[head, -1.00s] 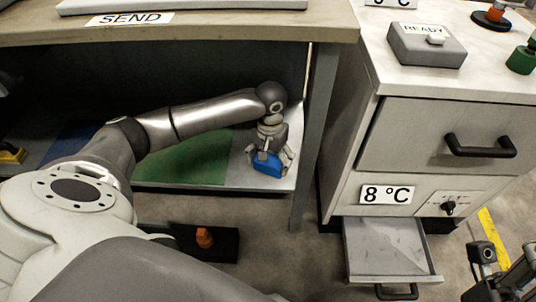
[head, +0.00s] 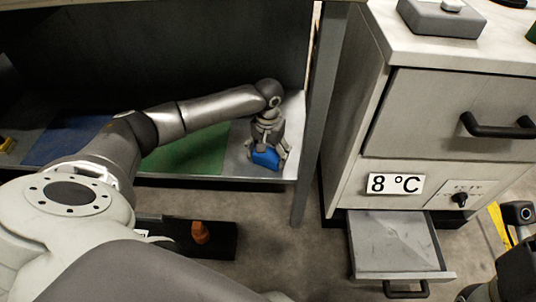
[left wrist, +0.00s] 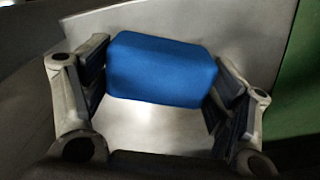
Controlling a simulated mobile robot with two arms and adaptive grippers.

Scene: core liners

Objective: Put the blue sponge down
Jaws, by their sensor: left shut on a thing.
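The blue sponge (head: 265,158) is between the fingers of my left gripper (head: 267,152), at the right end of the lower shelf, over its bare grey part (head: 238,165). In the left wrist view, the sponge (left wrist: 160,69) spans between the two fingers of the left gripper (left wrist: 158,95), which are shut on it. A pale surface shows just below and behind it. I cannot tell whether the sponge touches the shelf. My right gripper (head: 508,275) shows only in part at the lower right corner of the head view, and its fingers are not clear.
A green mat (head: 190,153) and a blue mat (head: 68,142) lie on the shelf to the left. A grey table leg (head: 318,125) stands just right of the gripper. A cabinet has an open lower drawer (head: 395,243). A dark tray with an orange object (head: 200,232) is below the shelf.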

